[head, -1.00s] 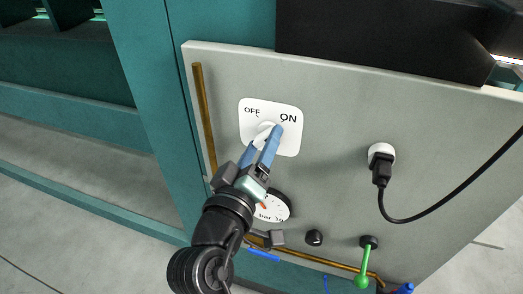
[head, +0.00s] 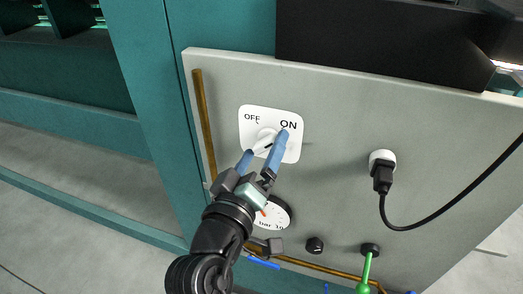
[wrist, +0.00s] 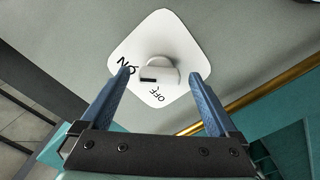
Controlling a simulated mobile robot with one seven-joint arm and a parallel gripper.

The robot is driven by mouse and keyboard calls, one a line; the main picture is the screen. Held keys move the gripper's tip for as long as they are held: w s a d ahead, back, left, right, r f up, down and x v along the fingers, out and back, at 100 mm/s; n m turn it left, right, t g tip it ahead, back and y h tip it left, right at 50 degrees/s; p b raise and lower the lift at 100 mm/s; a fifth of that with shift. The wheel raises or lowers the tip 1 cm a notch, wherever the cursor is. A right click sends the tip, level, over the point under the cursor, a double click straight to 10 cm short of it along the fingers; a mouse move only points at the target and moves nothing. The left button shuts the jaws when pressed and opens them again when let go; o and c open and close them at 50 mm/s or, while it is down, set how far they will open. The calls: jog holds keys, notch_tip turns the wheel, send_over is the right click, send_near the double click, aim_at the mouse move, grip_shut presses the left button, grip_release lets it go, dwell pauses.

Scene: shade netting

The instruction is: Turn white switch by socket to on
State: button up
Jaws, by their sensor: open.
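The white switch is a round knob (head: 265,138) on a white plate (head: 293,151) marked OFF at left and ON at right. In the wrist view the knob (wrist: 171,62) has a raised grip with a black mark on its left end. The mark lies between the two labels; I cannot tell exactly which setting it gives. My gripper (head: 265,146) is open at the switch, its blue fingers on either side of the knob. In the wrist view the gripper (wrist: 161,75) shows gaps beside the grip. The right finger covers part of the plate below ON in the head view.
The socket (head: 382,157) with a black plug and cable is to the right on the grey panel (head: 340,120). A round gauge (head: 277,214) is just below the switch, near my wrist. A green-handled valve (head: 366,268) and a black knob (head: 315,245) are lower right. A brass pipe (head: 204,120) runs at left.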

jog(key=b+v, duration=0.3)
jog(key=v, duration=1)
jog(key=shift+r, duration=0.15)
